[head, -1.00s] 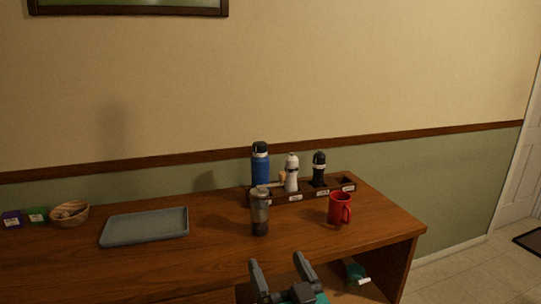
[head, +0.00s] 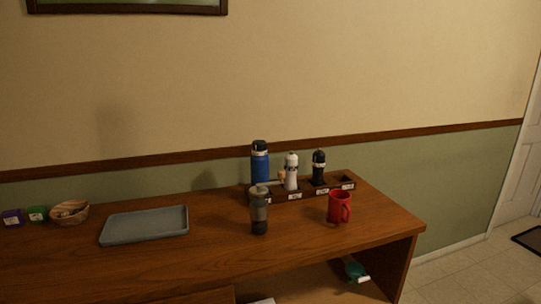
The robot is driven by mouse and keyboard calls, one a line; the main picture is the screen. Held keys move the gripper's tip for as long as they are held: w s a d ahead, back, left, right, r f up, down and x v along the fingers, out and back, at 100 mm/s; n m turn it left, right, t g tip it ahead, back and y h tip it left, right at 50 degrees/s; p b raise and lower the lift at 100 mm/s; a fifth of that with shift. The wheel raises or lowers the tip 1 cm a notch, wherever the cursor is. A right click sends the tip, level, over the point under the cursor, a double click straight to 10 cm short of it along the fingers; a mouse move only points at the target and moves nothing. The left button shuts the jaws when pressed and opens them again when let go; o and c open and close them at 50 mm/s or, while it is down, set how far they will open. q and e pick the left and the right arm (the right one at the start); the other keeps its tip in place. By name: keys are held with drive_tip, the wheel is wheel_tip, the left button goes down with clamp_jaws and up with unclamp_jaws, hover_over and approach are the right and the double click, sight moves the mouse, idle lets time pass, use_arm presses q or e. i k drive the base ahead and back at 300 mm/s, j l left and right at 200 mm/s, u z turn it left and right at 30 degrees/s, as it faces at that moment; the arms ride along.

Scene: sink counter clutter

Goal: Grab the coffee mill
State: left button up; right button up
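A dark, see-through cylinder with a grey lid, which looks like the coffee mill (head: 259,212), stands upright on the wooden counter (head: 205,265), in front of the left end of a dark labelled rack (head: 309,193). Neither of my grippers is in the head view, and nothing touches the cylinder.
The rack holds a blue bottle (head: 260,167), a white bottle (head: 291,172) and a black bottle (head: 318,168). A red mug (head: 339,207) stands to the right. A grey tray (head: 145,225) and a basket (head: 70,212) are to the left. A teal item (head: 355,270) lies on the shelf below.

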sight(259, 201)
drive_tip(key=i+l, duration=0.25)
drive_tip(key=l, duration=0.15)
drive_tip(key=i+l, duration=0.25)
drive_tip(key=l, duration=0.15)
drive_tip(key=i+l, duration=0.2)
drive_tip(key=l, duration=0.2)
drive_tip(key=i+l+u, duration=0.15)
drive_tip(key=u, duration=1.2)
